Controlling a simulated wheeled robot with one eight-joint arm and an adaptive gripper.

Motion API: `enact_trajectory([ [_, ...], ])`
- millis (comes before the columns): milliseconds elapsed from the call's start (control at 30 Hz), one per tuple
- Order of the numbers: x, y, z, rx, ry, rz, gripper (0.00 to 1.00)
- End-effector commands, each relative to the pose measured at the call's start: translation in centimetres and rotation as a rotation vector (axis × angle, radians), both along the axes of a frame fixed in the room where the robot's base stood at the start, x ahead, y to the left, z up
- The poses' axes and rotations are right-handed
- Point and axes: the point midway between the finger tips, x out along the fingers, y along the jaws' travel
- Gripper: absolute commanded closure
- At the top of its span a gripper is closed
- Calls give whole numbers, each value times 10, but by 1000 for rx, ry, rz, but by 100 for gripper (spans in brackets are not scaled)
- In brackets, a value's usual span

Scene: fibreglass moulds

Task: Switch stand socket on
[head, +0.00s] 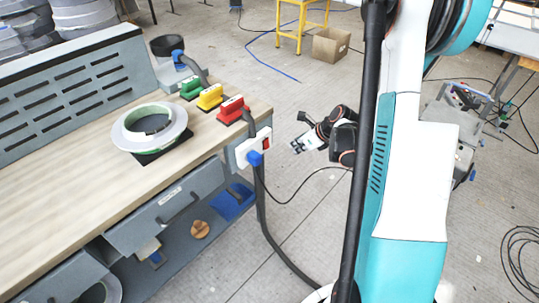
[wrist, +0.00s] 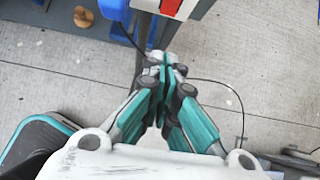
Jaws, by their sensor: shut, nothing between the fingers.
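The stand socket (head: 243,150) is a white box on the end of the workbench, with a red switch (head: 265,144) on its right part. A blue plug (head: 255,158) with a dark cable sits at its front. In the wrist view the socket shows only in part at the top edge, with the red switch (wrist: 171,6) cut off by the frame. My gripper (head: 294,147) is to the right of the socket, apart from it, with its fingertips towards the socket. In the wrist view my gripper (wrist: 165,62) has its fingers together and empty. I cannot tell the switch's position.
The floor around my gripper is mostly free. A cardboard box (head: 331,46) stands behind.

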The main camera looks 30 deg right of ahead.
Motion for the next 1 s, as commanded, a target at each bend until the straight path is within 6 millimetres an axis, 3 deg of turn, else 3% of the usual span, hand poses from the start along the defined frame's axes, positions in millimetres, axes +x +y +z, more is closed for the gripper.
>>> enact_trajectory([
  [533, 5, 0, -11, 12, 0, -20, 100],
  [1000, 55, 18, -80, 11, 0, -17, 100],
])
